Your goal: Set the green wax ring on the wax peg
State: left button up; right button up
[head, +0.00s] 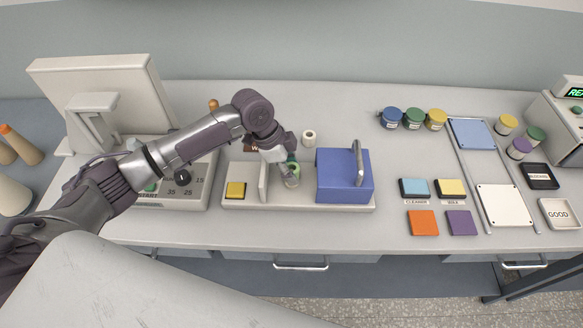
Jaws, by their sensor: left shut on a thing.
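My left gripper (287,172) reaches over the middle compartment of the bobbin tray (330,207). It is shut on a small green thing, which looks like the green wax ring (292,158) and is partly covered by the fingers. A pale green-grey cylinder (292,182) shows just below the fingertips. I cannot tell whether the ring touches anything beneath it. The wax peg is not clearly seen; a brown sign (251,148) with a partly hidden letter stands behind my wrist. My right gripper is not in view.
A white roll (309,137) stands behind. Several jars (413,118) and coloured pads (422,223) lie to the right. The table between is clear.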

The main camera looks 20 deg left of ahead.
pick_arm(q)
jog(key=shift+p, duration=0.35)
jog(key=shift+f+b, duration=0.45)
jog(key=shift+f, duration=0.45)
dwell(0.4)
jog(key=o, duration=1.1)
jog(key=shift+c, duration=0.2)
jog(key=shift+a+r, duration=0.15)
jog(key=shift+r, duration=0.2)
jog(key=v, duration=1.1)
jog(key=shift+s, duration=0.1)
